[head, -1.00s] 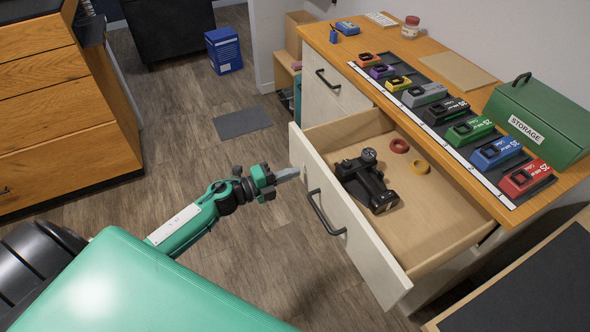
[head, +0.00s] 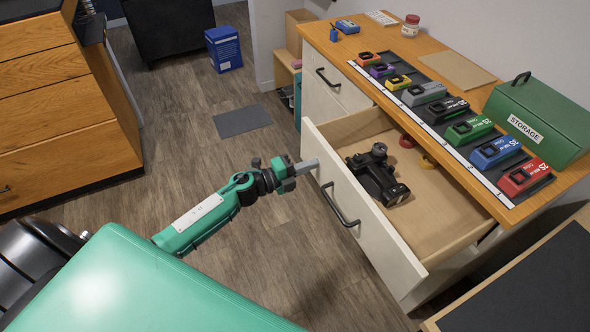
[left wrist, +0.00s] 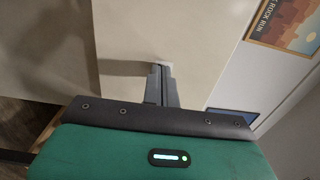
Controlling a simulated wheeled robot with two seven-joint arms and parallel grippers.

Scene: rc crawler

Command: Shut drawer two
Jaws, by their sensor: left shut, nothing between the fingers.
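The open drawer has a pale front (head: 360,205) with a dark bar handle (head: 338,204), and it sticks out from the cabinet under the wooden counter. Inside it lie a black device (head: 378,175), a red ring (head: 407,141) and a yellow ring (head: 427,162), the rings partly under the counter edge. My left gripper (head: 313,165) is shut and empty, its tips at the drawer front near its far end, left of the handle. In the left wrist view the closed fingers (left wrist: 161,85) point at a pale panel (left wrist: 180,35); contact is hard to tell. My right gripper is not in view.
The counter (head: 455,65) holds a row of coloured battery-like blocks (head: 470,129) and a green storage box (head: 540,115). A closed drawer (head: 322,100) is farther along. A blue bin (head: 223,50) stands on the floor. Floor left of the drawer is clear.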

